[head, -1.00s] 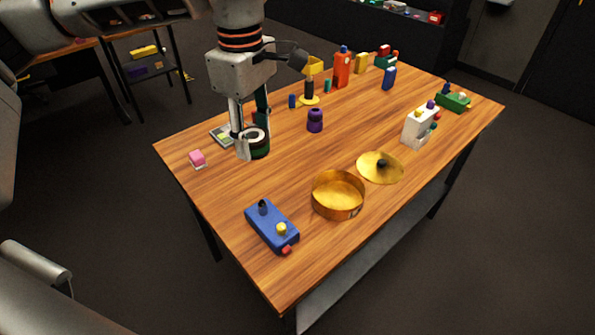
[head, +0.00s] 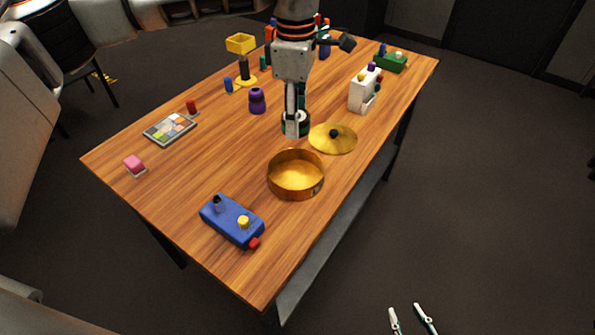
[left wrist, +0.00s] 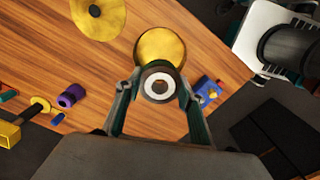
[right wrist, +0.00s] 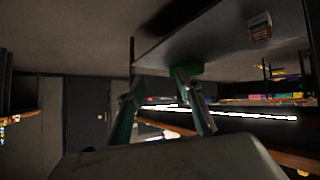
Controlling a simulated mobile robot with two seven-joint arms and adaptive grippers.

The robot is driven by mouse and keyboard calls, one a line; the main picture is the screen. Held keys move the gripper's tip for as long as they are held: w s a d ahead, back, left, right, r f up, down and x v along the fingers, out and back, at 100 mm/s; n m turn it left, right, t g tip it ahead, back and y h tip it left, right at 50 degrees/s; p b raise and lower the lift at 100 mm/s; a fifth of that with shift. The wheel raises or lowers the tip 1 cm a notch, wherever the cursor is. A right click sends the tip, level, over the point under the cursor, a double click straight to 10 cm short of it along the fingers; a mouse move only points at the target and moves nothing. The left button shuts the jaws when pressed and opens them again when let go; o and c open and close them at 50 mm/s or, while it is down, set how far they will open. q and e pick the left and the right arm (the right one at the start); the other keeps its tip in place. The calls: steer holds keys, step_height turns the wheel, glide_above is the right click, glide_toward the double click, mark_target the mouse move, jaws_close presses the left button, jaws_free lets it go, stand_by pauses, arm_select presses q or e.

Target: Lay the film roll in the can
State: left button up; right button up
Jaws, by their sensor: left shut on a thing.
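The film roll (head: 303,129) is a dark green and black ring with a white face and a dark hole, clear in the left wrist view (left wrist: 148,85). My left gripper (head: 293,132) is shut on it, pointing down. The can (head: 295,187) is an open, empty round gold tin on the table; it also shows in the left wrist view (left wrist: 160,40), partly covered by the roll. In the head view the roll is just behind the can, apparently above the table. My right gripper (head: 404,308) is open and empty, off the table at lower right.
The gold lid (head: 345,143) with a black knob lies right of and behind the can. A blue box (head: 231,221) with knobs lies in front-left.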

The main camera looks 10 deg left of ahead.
arm_select(q)
steer(key=b, duration=0.1)
glide_above(296, 179)
step_height(296, 179, down, 11)
steer(key=shift+f, duration=0.15)
steer(key=shift+w+f, duration=0.1)
steer(key=shift+f, duration=2.3)
arm_select(e)
steer(key=shift+d+f, duration=0.1)
steer(key=shift+f, duration=0.55)
arm_select(q)
steer(key=shift+f, duration=0.2)
steer(key=o, duration=1.1)
arm_select(e)
steer(key=shift+s+f, duration=0.1)
arm_select(q)
steer(key=shift+r, duration=0.1)
step_height(296, 179, up, 12)
steer(key=shift+r+p, duration=0.15)
steer(key=shift+p, duration=0.25)
arm_select(e)
steer(key=shift+s+a+r, duration=0.2)
steer(key=shift+s+r, duration=0.1)
steer(key=shift+r, duration=0.05)
